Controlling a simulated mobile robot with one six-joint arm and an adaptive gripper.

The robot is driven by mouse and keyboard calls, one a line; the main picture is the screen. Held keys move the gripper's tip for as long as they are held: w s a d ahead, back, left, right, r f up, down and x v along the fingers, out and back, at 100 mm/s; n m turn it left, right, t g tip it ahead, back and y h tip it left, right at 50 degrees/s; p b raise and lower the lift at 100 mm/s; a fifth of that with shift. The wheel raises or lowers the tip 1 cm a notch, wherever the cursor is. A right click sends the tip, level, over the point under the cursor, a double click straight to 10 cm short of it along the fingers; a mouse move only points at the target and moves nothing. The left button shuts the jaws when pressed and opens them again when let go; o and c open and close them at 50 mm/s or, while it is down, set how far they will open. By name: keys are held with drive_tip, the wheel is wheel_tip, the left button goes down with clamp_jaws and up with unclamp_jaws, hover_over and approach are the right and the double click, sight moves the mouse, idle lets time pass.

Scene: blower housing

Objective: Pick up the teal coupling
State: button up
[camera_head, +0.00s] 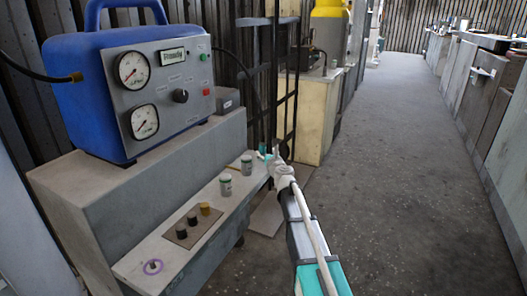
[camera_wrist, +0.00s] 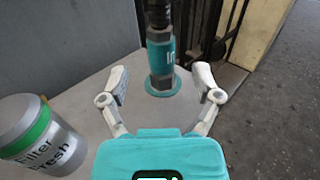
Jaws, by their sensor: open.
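The teal coupling (camera_wrist: 161,57) stands upright near the far end of the bench top in the wrist view. It has a teal sleeve with white lettering, a grey metal lower section and a round teal base. A dark section shows above the sleeve. In the head view it is a small teal shape (camera_head: 263,150), close to my gripper (camera_head: 277,156). In the wrist view my gripper (camera_wrist: 161,76) is open, one finger to each side of the coupling's lower part. Gaps show on both sides, and nothing is held.
A grey canister with a green band (camera_wrist: 37,132) stands left of my gripper. A blue gauge unit (camera_head: 75,97) stands behind. A black rack (camera_head: 273,80) rises beyond the bench end.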

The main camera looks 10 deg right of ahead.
sight(264, 149)
drive_tip(key=shift+w+a, duration=0.2)
drive_tip(key=shift+w, duration=1.1)
drive_tip(key=shift+w+a, duration=0.15)
drive_tip(key=shift+w, duration=1.15)
clamp_jaws()
